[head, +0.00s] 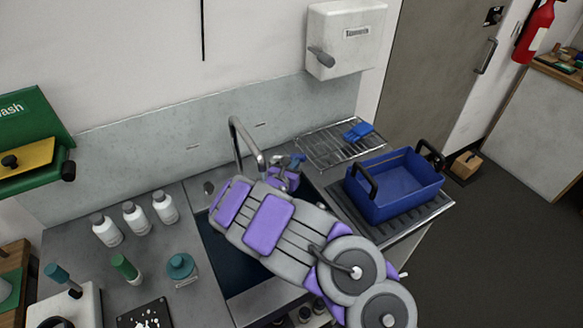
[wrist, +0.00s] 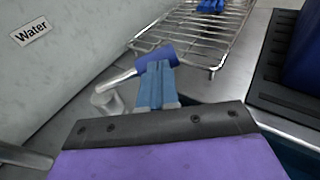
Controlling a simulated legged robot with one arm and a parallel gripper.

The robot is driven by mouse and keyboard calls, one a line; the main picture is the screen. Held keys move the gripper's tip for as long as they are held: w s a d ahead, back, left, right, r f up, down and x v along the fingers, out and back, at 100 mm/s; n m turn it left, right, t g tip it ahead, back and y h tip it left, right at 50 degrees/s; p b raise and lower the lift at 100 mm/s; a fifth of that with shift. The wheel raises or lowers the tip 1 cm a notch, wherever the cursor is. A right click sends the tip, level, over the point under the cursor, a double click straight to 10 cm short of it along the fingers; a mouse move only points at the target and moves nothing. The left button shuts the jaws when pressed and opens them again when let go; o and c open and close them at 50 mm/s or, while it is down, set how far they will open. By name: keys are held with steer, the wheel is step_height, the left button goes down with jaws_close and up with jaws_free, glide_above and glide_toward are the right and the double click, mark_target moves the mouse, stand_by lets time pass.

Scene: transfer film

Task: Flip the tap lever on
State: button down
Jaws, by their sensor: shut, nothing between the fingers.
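The tap (head: 243,130) is a curved metal spout rising behind the sink. The tap lever (wrist: 152,60) shows in the wrist view as a metal rod with a blue sleeve, slanting up to the right from a round metal base (wrist: 105,101). In the head view the lever is small and partly hidden beside my gripper (head: 287,165). My gripper's blue fingers (wrist: 157,82) are shut and empty. Their tips overlap the near side of the blue sleeve in the wrist view; I cannot tell whether they touch it. My arm hides much of the sink (head: 225,262).
A wire rack (head: 325,148) with a blue item on it lies behind the lever. A blue crate (head: 395,190) stands to the right on the drainer. White bottles (head: 136,218) stand on the left counter. The wall with a "Water" label (wrist: 31,31) is close behind.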

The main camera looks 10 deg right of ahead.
steer(key=shift+w+d+b, duration=0.55)
steer(key=shift+w+d, duration=0.3)
steer(key=shift+d, duration=0.1)
steer(key=s+a+r+p, duration=0.1)
steer(key=s, duration=0.5)
steer(key=s+a+r+p, duration=0.1)
steer(key=s+a, duration=0.1)
steer(key=s, duration=0.5)
steer(key=shift+s+r+p, duration=0.15)
steer(key=shift+r+p, duration=0.1)
steer(key=shift+p, duration=0.1)
steer(key=shift+a, duration=0.1)
